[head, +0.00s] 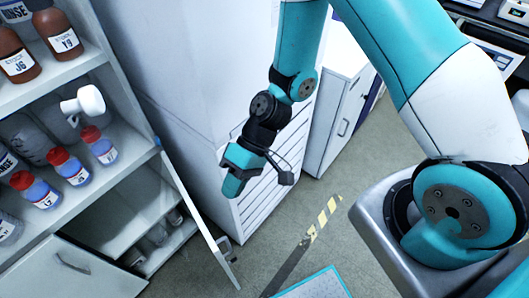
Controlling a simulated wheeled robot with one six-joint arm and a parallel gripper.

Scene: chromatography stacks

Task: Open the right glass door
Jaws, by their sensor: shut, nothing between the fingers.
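The right door (199,213) of the lower cabinet is a narrow pale panel with a light edge, seen at a steep angle at the lower left centre. It stands swung out from the cabinet, and the opening (122,208) behind it shows inside shelves. Whether the panel is glass is hard to tell. My gripper (232,186) is shut and empty. It hangs in front of the white vented cabinet, to the right of the door in the picture and apart from it as far as I can see.
Open shelves above hold brown bottles (57,34) and red-capped blue bottles (70,167). A tall white cabinet (185,75) stands behind my gripper. Grey floor (345,215) with a striped strip is clear.

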